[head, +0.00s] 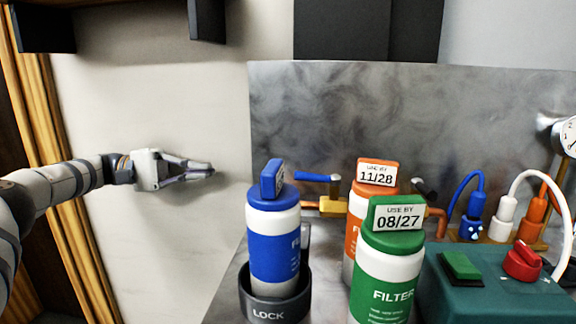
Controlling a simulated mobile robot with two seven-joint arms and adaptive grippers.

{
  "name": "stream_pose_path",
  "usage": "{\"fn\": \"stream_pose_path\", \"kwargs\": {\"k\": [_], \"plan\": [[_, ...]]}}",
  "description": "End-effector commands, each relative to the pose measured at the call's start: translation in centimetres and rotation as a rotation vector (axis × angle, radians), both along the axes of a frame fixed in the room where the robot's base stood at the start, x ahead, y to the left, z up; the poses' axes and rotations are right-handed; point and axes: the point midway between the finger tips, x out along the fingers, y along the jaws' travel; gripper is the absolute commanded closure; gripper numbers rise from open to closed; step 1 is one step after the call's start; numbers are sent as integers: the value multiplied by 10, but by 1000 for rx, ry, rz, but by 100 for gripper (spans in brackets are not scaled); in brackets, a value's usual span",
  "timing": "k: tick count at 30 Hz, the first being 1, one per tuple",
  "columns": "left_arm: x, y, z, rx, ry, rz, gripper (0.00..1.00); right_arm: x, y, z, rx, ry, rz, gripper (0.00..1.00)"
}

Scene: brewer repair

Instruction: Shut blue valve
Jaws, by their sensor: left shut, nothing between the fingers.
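The blue valve handle (316,177) lies roughly level above a brass valve body (326,207), in front of the metal back panel. It appears about parallel to the pipe, which is partly hidden by the filters. My left gripper (212,170) is shut and empty, in front of the pale wall. It is to the left of the blue valve and the blue filter, apart from both, with its fingers pointing right. My right gripper is not in view.
A blue filter (272,245) stands in a dark LOCK cup (262,312). An orange filter (352,225) and a green filter (388,275) stand to its right. A teal box (505,300) has a green switch (461,266) and a red knob (522,262).

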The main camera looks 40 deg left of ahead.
Motion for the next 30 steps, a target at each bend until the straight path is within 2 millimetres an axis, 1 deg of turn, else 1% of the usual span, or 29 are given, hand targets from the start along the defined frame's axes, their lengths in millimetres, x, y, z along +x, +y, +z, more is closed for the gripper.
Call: {"fn": "stream_pose_path", "kwargs": {"k": [1,9,18,21,25,30], "plan": [[2,-10,11,-2,-12,-5,100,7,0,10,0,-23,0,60],[35,-61,9,-1,-6,-4,100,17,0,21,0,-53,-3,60],[70,-117,10,1,-3,-5,100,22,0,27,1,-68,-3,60],[79,-132,10,1,-3,-3,100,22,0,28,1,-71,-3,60],[88,-146,11,0,-3,-2,100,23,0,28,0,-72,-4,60],[93,-153,11,1,-3,-1,100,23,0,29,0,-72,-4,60]]}}
